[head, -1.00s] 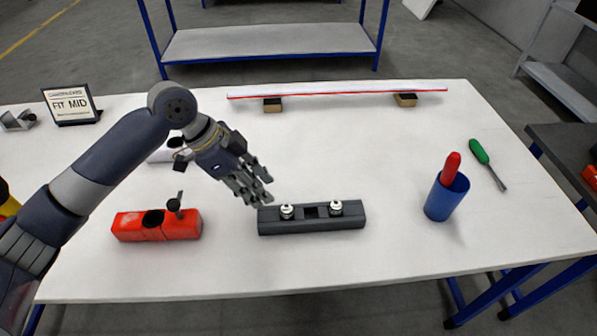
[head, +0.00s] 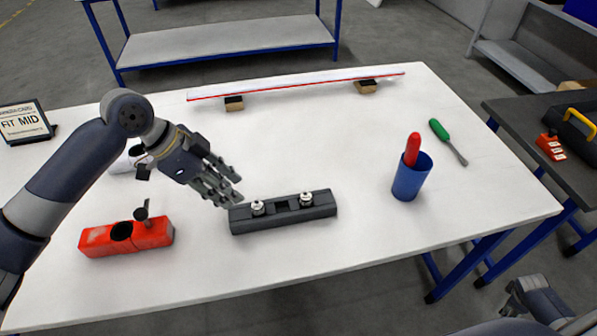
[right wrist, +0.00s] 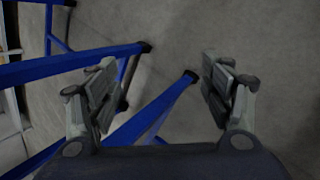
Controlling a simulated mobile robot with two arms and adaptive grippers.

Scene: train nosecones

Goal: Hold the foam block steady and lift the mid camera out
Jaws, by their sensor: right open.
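The dark grey foam block (head: 283,217) lies on the white table, with two round silver-white pieces standing in its top, a left one (head: 257,208) and a right one (head: 306,199). A dark square recess between them looks empty; I cannot tell which piece is the mid camera. My left gripper (head: 231,192) hangs just above and beside the block's left end, fingers apart and nothing visible between them; contact is unclear. My right gripper (head: 527,297) is low at the right, off the table's front edge. In the right wrist view it (right wrist: 161,92) is open and empty over the floor.
A red block (head: 126,238) with a dark hole and an upright dark piece lies left. A blue cup (head: 411,183) holding a red object and a green screwdriver (head: 447,140) are right. A "FIT MID" sign (head: 25,123) stands far left. Blue table legs (right wrist: 120,64) are near my right gripper.

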